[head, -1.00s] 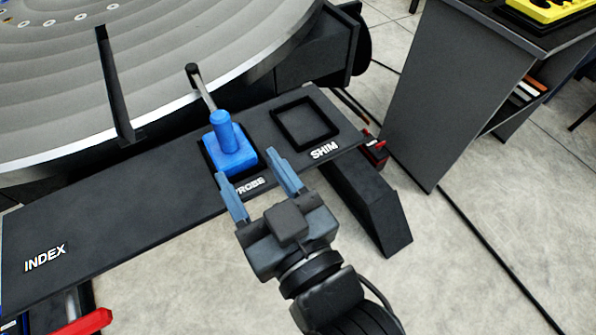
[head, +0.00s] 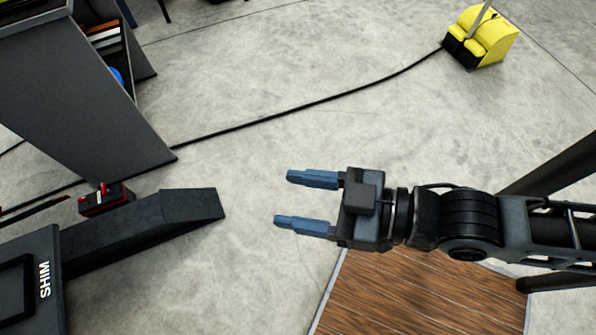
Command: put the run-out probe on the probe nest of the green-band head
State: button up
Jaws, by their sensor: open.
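My gripper (head: 293,200) is open and empty, its two blue fingers pointing left over bare concrete floor. The run-out probe and the probe nest are not in the present head view. The green-band head is not in view either. Only the end of the black shelf (head: 48,285), marked SHIM, with part of its shim recess, shows at the lower left, well apart from my gripper.
A grey cabinet (head: 75,85) with shelved items stands at the upper left. A dark beam (head: 150,230) juts from the shelf, with a small red-and-black box (head: 105,198) beside it. A black cable (head: 310,105) crosses the floor to a yellow object (head: 482,38). Wood-look flooring (head: 420,290) lies below my arm.

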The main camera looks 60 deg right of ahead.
jog(key=s+d+r+m+h, duration=0.2)
jog(key=s+d+h, duration=0.1)
jog(key=s, duration=0.5)
jog(key=shift+d+g, duration=0.3)
jog(key=shift+d, duration=0.05)
jog(key=shift+r, duration=0.1)
jog(key=shift+c, duration=0.3)
